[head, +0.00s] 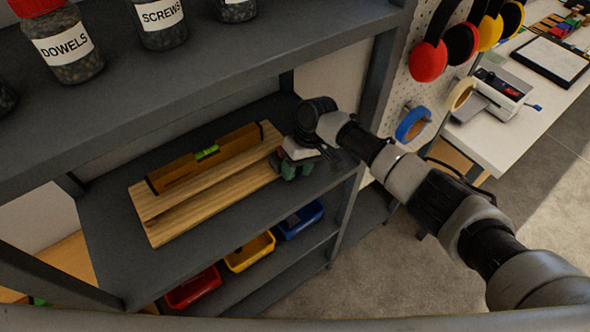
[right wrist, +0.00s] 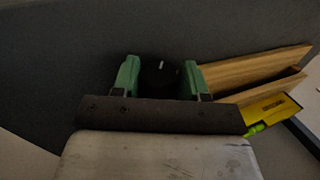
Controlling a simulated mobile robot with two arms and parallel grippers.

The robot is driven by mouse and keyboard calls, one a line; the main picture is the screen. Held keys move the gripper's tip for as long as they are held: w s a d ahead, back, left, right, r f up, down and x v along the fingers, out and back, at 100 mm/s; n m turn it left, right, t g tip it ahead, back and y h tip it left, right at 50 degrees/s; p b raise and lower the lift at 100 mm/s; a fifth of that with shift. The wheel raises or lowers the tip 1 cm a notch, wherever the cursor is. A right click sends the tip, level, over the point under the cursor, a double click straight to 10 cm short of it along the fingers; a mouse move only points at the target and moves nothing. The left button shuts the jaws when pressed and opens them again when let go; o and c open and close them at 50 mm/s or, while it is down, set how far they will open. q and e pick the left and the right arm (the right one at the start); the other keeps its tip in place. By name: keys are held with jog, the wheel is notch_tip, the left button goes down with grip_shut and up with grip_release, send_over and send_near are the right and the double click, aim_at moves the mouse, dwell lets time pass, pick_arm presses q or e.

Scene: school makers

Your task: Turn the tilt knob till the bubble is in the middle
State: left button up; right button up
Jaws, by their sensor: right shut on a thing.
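A wooden tilt board (head: 175,228) lies on the middle shelf in the head view. A long yellow-brown spirit level (head: 180,174) rests along its back part, with a bright green vial (head: 207,152). The bubble is too small to make out. My right gripper (head: 284,166) is at the board's right end. In the right wrist view its green fingers stand on either side of a round black knob (right wrist: 160,74) with a short white mark near its top, and are shut on it. The head view hides the knob behind the gripper. My left gripper is not in view.
Shelf posts stand near my right arm. Red, yellow and blue bins (head: 249,251) sit on the shelf below. A white table (head: 497,130) is at the right.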

jog(key=shift+w+d+g+y+b, duration=0.15)
jog(key=shift+g+y+b, duration=0.9)
jog(key=shift+y, duration=0.25)
jog(key=o, duration=0.9)
jog(key=shift+d, duration=0.1)
jog(key=shift+f, duration=0.1)
